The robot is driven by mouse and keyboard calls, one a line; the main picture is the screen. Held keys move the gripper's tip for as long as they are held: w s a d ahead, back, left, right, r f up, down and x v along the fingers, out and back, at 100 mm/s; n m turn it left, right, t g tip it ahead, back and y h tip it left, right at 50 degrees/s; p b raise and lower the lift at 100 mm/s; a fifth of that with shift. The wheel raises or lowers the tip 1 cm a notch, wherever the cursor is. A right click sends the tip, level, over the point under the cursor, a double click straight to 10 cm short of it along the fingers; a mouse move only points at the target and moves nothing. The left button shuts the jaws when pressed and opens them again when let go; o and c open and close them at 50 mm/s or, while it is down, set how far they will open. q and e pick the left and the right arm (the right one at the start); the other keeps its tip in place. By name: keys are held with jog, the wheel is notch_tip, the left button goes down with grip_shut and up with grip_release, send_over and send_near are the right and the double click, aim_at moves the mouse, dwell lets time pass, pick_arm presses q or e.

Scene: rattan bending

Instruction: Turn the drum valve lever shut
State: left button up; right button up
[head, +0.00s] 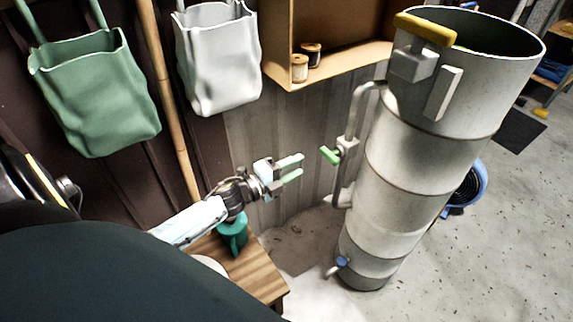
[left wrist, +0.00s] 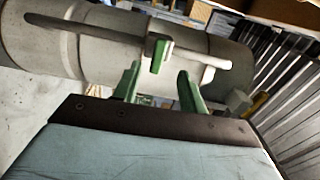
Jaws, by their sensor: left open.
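The drum (head: 400,160) is a tall grey cylinder on the right of the head view. A thin pipe runs up its left side and carries a valve with a green lever (head: 330,155). My left gripper (head: 298,165) is open and empty, a short way left of that lever, with its fingers pointing at it. In the left wrist view the green lever (left wrist: 158,52) shows just beyond and between the fingertips of my left gripper (left wrist: 159,74), apart from them. The drum (left wrist: 85,50) lies behind it there. My right gripper is not in view.
A yellow handle (head: 425,29) sits at the drum's top and a small blue-handled tap (head: 341,262) near its foot. Bags hang on the wall.

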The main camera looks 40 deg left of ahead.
pick_arm(q)
jog(key=shift+v, duration=1.2)
